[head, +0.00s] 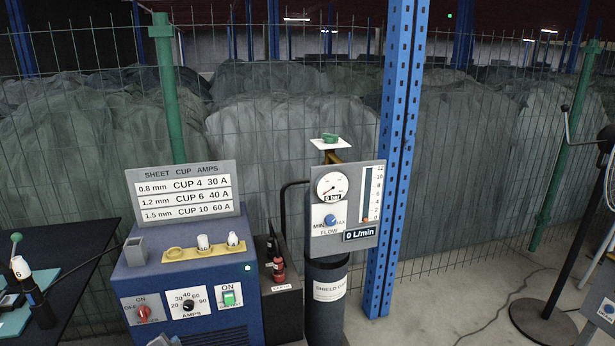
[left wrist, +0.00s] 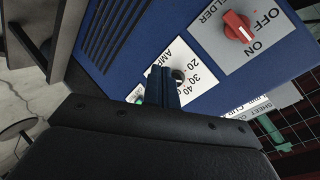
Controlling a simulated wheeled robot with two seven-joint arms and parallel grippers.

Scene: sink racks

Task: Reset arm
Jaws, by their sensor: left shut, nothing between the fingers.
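My left gripper (left wrist: 165,90) shows in the left wrist view, its dark fingers shut with nothing between them. Behind the fingertips is the blue welder box (head: 185,283), tilted in that view. The fingers partly cover its amps panel (left wrist: 190,75) and the black amps knob (left wrist: 178,75); I cannot tell whether they touch it. The red on/off knob (left wrist: 238,27) is apart from the fingers. In the head view the red knob (head: 143,313), amps knob (head: 189,305) and lit green switch (head: 229,298) are uncovered.
A sign (head: 186,188) and a yellow cup holder (head: 204,249) stand on the box. Right of it are a gas cylinder (head: 325,310) with a flow panel (head: 345,215) and a blue post (head: 395,160). A dark table (head: 65,260) is left. A wire fence closes the back.

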